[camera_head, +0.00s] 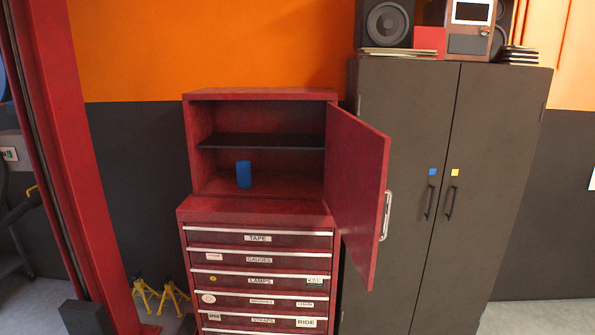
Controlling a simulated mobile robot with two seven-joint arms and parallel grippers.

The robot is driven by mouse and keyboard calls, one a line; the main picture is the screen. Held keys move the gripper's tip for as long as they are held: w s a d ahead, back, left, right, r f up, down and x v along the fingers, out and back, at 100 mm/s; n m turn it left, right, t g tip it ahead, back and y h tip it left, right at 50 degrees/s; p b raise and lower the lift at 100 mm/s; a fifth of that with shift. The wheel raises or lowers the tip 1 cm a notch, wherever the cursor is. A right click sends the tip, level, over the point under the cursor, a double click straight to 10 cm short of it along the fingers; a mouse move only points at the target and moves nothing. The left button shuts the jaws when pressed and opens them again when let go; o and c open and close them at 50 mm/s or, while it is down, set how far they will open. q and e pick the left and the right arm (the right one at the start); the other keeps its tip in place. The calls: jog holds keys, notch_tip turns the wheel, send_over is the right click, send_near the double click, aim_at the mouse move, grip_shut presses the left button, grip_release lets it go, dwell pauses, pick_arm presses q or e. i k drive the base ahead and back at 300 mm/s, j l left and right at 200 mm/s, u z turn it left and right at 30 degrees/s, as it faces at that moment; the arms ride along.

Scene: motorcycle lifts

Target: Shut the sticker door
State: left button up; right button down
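A red upper cabinet (260,95) sits on a red drawer chest (258,207). Its red door (358,190) stands wide open, joined at the cabinet's right side and swung out toward me and to the right. The door's inner face shows plain, with no sticker that I can see on it. A pale handle (386,215) shows at its free edge. The cabinet's inside is exposed, with a dark shelf (262,141) and a blue cup-like object (244,174) on its floor. Stickers and labels show on the drawer fronts below. Neither gripper is in view.
A tall dark two-door locker (405,130) stands shut at right, partly behind the open door, with a speaker (387,23) on top. A red post (75,150) rises at left. Yellow stands (172,297) are on the floor by the chest.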

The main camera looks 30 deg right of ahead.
aim_at(357, 154)
jog(key=l, duration=1)
jog(key=i+l+z, duration=0.1)
jog(key=l, duration=1.85)
jog(key=i+z, duration=0.05)
